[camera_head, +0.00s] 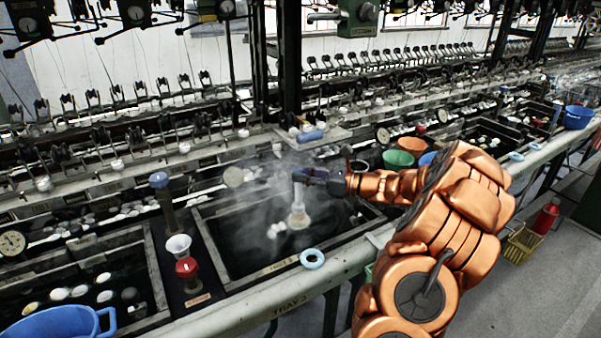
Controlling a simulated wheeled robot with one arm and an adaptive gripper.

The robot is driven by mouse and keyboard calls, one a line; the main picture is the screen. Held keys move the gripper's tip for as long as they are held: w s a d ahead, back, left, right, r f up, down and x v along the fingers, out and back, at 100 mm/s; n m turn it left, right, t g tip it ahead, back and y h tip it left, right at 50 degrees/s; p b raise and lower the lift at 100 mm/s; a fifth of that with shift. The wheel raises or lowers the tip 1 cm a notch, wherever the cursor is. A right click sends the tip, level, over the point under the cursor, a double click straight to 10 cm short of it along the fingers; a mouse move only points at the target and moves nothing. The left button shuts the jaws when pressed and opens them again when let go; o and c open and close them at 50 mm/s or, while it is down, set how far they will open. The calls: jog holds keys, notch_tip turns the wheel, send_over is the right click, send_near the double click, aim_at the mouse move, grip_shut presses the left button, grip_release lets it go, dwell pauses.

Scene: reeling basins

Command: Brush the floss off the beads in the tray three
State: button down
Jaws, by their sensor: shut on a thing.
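Tray three (281,267) is a dark basin of steaming water with a pale metal rim, and "TRAY 3" is written on the bench edge in front of it. A few white beads (274,231) float left of the middle; whether floss lies on them is too small to tell. My gripper (299,176) is above the tray, shut on a pale upright brush (298,217). The brush's wider lower end is down in the basin, just right of the beads. Steam and distance hide whether it touches the water or the beads.
A blue ring (312,258) lies on the tray's front rim. A red-topped valve (187,268), a white funnel (178,246) and a blue-topped post (162,188) stand left. Green (398,159) and orange (413,145) bowls are behind my arm. A blue basin (55,325) is at front left.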

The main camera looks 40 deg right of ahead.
jog(key=shift+w+d+r+p, duration=0.1)
jog(key=shift+w+p, duration=0.75)
jog(key=shift+s+a+r+p, duration=0.15)
jog(key=shift+r+p, duration=1.65)
jog(key=shift+p, duration=0.05)
jog(key=shift+s+a+r+p, duration=0.1)
jog(key=shift+s+r+p, duration=0.05)
jog(key=shift+r+p, duration=1.7)
jog(key=shift+s+a+r+p, duration=0.15)
jog(key=shift+r+p, duration=1.65)
jog(key=shift+p, duration=0.05)
